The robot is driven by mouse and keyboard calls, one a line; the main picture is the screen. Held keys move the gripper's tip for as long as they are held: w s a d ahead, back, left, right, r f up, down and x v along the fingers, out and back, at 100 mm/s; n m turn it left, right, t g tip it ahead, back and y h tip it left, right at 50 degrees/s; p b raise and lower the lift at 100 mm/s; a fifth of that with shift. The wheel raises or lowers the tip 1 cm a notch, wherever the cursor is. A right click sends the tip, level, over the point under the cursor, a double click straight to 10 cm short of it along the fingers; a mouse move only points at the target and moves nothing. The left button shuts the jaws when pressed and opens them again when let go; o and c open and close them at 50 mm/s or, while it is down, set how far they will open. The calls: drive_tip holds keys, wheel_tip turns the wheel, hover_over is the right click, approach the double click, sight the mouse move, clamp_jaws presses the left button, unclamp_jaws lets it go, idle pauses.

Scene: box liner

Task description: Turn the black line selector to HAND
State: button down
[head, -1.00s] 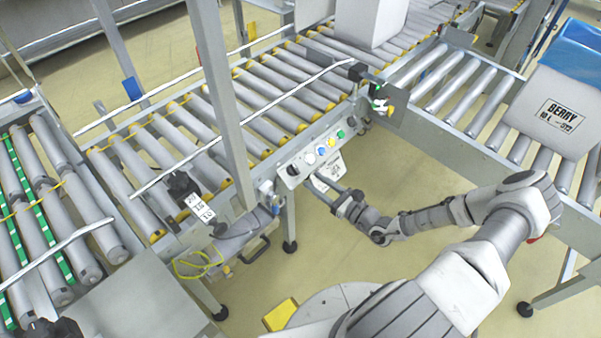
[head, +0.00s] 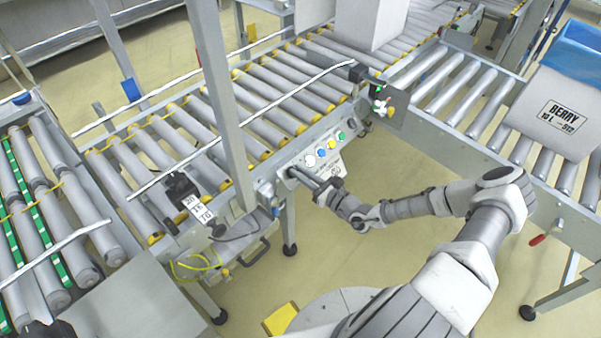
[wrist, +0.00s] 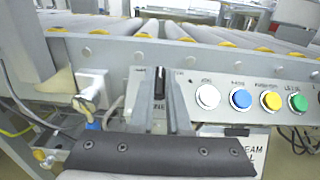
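The black line selector (wrist: 159,84) shows in the wrist view as an upright dark knob on the grey control panel (wrist: 220,80). My gripper (wrist: 158,108) points at the panel, with one grey finger on each side of the knob. The fingers stand apart, with a gap beside the knob, and I see no clear contact. In the head view my gripper (head: 296,174) is at the panel's left end and hides the selector.
Right of the selector are white (wrist: 208,97), blue (wrist: 241,99), yellow (wrist: 271,101) and green (wrist: 298,102) buttons. A white socket box with a plug (wrist: 92,92) is close on the left. Roller conveyors (head: 270,90) run behind the panel. A grey box labelled BERRY (head: 550,110) stands at right.

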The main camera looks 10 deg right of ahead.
drive_tip(key=shift+n+g+y, duration=0.3)
drive_tip(key=shift+n+y, duration=0.1)
drive_tip(key=shift+n, duration=0.1)
drive_tip(key=n+g+y+b, duration=0.1)
drive_tip(key=n+g, duration=0.1)
drive_tip(key=n, duration=0.1)
drive_tip(key=n+g+y+b, duration=0.1)
drive_tip(key=n+g+y, duration=0.1)
drive_tip(key=n, duration=0.1)
drive_tip(key=shift+w+d+f, duration=0.1)
drive_tip(key=shift+w+d, duration=0.1)
drive_tip(key=shift+w+d+n+g+y+b, duration=0.1)
drive_tip(key=shift+n+g+y+b, duration=0.6)
drive_tip(key=shift+n+g, duration=1.45)
drive_tip(key=shift+n, duration=0.55)
drive_tip(key=c, duration=0.9)
unclamp_jaws()
drive_tip(key=shift+r, duration=0.2)
drive_tip(key=p+v, duration=0.2)
drive_tip(key=v, duration=1.5)
drive_tip(key=shift+s+d+r, duration=0.1)
drive_tip(key=shift+s, duration=0.15)
